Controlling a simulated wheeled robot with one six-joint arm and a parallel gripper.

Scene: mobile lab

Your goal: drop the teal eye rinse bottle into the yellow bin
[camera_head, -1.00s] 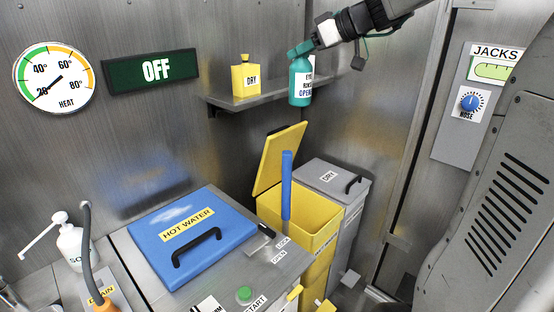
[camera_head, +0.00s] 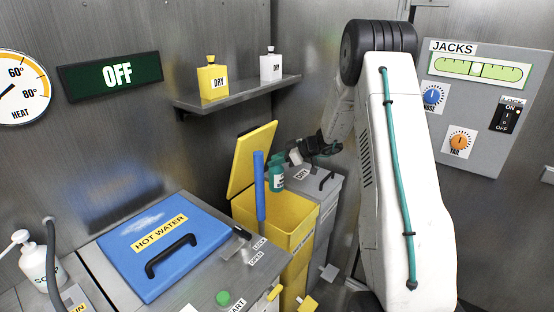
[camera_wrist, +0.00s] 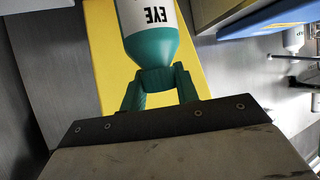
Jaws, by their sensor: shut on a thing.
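The teal eye rinse bottle (camera_head: 276,176) hangs upright from my gripper, over the open yellow bin (camera_head: 290,213) near its back edge. My gripper (camera_head: 289,160) is shut on the bottle's top. In the wrist view my gripper (camera_wrist: 158,82) grips the bottle's neck, and part of the EYE label shows on the white band of the bottle (camera_wrist: 150,22). The yellow bin's lid (camera_head: 251,160) is raised. Yellow also shows behind the bottle in the wrist view. My arm hides part of the area right of the bin.
A blue upright handle (camera_head: 259,190) stands at the yellow bin's left side. A grey DRY bin (camera_head: 325,195) is just right of it. A blue HOT WATER lid (camera_head: 145,262) lies left. A shelf (camera_head: 235,95) with a yellow and a white bottle is above.

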